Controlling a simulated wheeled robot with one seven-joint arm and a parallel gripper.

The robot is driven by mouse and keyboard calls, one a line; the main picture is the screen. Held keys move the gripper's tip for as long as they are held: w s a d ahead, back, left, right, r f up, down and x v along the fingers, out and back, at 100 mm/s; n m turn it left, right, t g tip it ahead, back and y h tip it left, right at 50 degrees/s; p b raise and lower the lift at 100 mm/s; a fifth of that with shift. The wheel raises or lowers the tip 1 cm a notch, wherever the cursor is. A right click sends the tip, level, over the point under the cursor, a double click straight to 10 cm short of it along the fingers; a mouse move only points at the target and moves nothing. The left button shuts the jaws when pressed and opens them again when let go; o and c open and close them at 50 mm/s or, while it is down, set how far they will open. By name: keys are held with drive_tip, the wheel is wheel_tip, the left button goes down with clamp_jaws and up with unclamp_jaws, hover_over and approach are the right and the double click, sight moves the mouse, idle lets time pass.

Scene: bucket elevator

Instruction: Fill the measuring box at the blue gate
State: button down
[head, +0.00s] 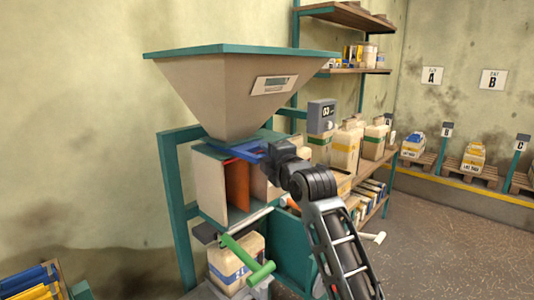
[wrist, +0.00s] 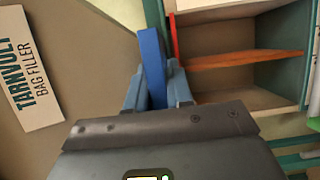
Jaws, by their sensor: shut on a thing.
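The beige hopper (head: 215,90) with a teal rim stands above the open-fronted measuring box (head: 208,183). An orange panel (head: 238,185) stands inside the box, and I see no fill in the part that shows. The blue gate (head: 247,150) is a flat bar between hopper and box. My gripper (head: 268,151) is shut on the blue gate. In the wrist view, the gate (wrist: 152,60) sits between my two fingers (wrist: 157,90), with a red strip (wrist: 173,38) beside it. The box interior (wrist: 240,28) shows at the right there; my gripper hides part of the box in the head view.
A green-handled lever (head: 248,262) juts out below the box, by a bag (head: 228,270). A display (head: 322,115) is on the right. Shelves with containers (head: 345,147) stand behind my arm. Blue items (head: 28,282) lie at lower left. Floor is clear at right.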

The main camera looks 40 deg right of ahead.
idle(0.3)
drive_tip(key=s, duration=0.5)
drive_tip(key=shift+d+f, duration=0.1)
drive_tip(key=c, duration=1.1)
unclamp_jaws()
drive_tip(key=shift+w, duration=0.1)
drive_tip(key=b+v, duration=0.1)
drive_tip(key=v, duration=0.6)
drive_tip(key=shift+s, duration=0.4)
